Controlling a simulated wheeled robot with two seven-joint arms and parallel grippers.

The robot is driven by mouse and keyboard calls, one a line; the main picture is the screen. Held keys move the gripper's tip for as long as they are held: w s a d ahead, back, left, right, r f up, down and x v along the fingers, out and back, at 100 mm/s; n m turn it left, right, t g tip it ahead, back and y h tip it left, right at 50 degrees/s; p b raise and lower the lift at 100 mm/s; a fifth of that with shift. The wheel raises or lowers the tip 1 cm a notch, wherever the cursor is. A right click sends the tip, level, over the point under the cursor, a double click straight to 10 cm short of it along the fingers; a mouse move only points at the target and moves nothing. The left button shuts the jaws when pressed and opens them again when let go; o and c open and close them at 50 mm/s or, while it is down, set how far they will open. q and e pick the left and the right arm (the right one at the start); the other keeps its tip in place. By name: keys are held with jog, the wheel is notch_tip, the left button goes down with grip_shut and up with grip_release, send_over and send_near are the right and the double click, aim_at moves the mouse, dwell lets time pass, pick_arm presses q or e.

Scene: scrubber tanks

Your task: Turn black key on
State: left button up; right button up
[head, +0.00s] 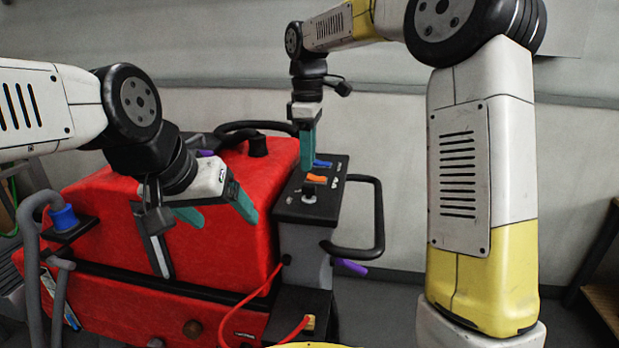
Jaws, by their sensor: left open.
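The black key (309,190) stands on the near part of the dark control panel (327,204) of the red scrubber. On the same panel, an orange switch (316,179) sits just behind the key and a blue switch (322,164) sits further back. My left gripper (224,213) is open and empty, with its green fingers spread in front of the red tank, left of the panel and apart from the key. My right gripper (307,166) points down at the panel's far left edge, near the blue switch. Its fingers overlap in this view, so its opening is unclear.
The red tank (240,165) fills the area left of the panel. A black handle loop (379,215) sticks out to the panel's right. A red cable (262,294) runs to a connector (310,321) below.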

aim_at(309, 185)
notch_tip(309, 185, down, 7)
jog(key=shift+f, duration=0.1)
dwell(0.3)
grip_shut()
